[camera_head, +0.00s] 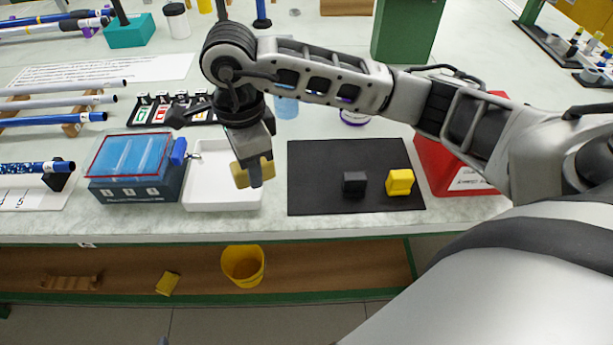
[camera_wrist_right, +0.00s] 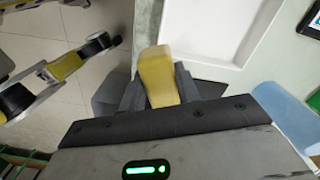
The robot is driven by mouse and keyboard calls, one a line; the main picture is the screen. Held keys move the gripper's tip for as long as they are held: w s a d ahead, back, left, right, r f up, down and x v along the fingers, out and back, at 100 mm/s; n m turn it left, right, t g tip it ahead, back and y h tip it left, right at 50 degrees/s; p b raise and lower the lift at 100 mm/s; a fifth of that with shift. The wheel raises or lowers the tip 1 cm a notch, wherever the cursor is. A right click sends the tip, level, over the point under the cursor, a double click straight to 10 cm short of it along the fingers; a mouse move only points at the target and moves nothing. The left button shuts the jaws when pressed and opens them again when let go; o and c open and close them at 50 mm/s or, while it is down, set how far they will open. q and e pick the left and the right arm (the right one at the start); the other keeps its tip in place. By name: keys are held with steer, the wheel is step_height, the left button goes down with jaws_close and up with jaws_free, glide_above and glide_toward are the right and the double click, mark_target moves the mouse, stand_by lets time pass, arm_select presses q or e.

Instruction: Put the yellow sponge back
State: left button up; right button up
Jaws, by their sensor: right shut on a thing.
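My right gripper (camera_head: 256,176) is shut on a dull yellow sponge (camera_head: 241,175). It holds the sponge over the right part of the shallow white tray (camera_head: 205,195). In the right wrist view the sponge (camera_wrist_right: 159,72) stands out between the two dark fingers (camera_wrist_right: 160,92), with the white tray (camera_wrist_right: 205,55) beyond it to the right. The sponge looks to be above and near the tray's edge; I cannot tell the exact height. My left gripper does not show in the head view.
A black mat (camera_head: 320,200) right of the tray bears a black block (camera_head: 354,184) and a bright yellow block (camera_head: 399,182). A blue-topped box (camera_head: 132,160) stands left of the tray. A yellow bucket (camera_head: 243,266) and another yellow piece (camera_head: 167,283) are on the lower shelf.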

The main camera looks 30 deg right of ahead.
steer(key=r+m, duration=0.1)
steer(key=m, duration=0.1)
steer(key=a+r+m+b, duration=0.1)
steer(key=m, duration=0.5)
steer(key=shift+w+a+r, duration=0.35)
steer(key=shift+r, duration=0.05)
steer(key=m, duration=0.2)
steer(key=r+m+b, duration=0.1)
steer(key=shift+a+r+m, duration=0.15)
steer(key=shift+a+m, duration=0.15)
steer(key=shift+m, duration=0.1)
steer(key=shift+r+m, duration=0.2)
steer(key=shift+m, duration=0.7)
steer(key=d+f, duration=0.4)
steer(key=d, duration=0.5)
glide_toward(306, 176)
steer(key=shift+a+f+p, duration=0.45)
steer(key=shift+a+f, duration=0.15)
steer(key=shift+a, duration=0.25)
steer(key=shift+d+f, duration=0.35)
steer(key=shift+f, duration=0.15)
steer(key=f, duration=0.3)
steer(key=shift+d+p, duration=0.35)
steer(key=shift+f, duration=0.4)
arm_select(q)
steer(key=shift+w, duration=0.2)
